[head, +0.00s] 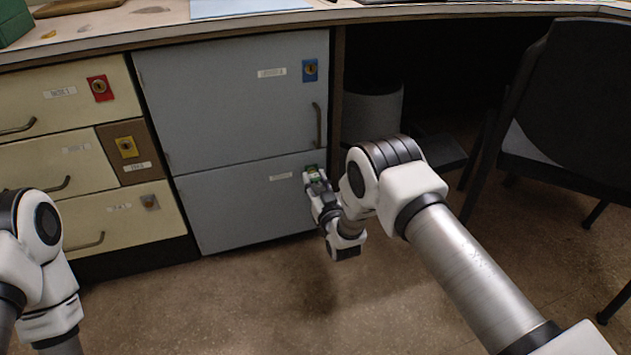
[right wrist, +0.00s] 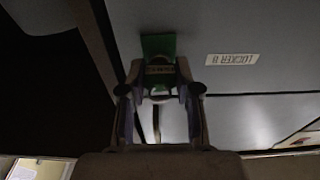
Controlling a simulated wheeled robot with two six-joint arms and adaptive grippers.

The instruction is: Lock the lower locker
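The lower locker (head: 240,208) is a grey door below the larger upper locker; it looks closed. A green lock plate (head: 312,170) is at its upper right corner, and it also shows in the right wrist view (right wrist: 158,44). My right gripper (head: 314,180) is at this plate. In the right wrist view its fingers (right wrist: 160,74) close on a small tan key head (right wrist: 160,69) in front of the plate. The key's shaft and the keyhole are hidden. My left arm shows at the left edge of the head view; its gripper is out of view.
The upper grey locker (head: 235,100) has a blue lock (head: 310,70) and a dark handle (head: 317,125). Cream drawers (head: 60,95) with red and yellow locks stand on the left. A dark chair (head: 575,100) stands on the right, and a bin (head: 372,112) is under the desk.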

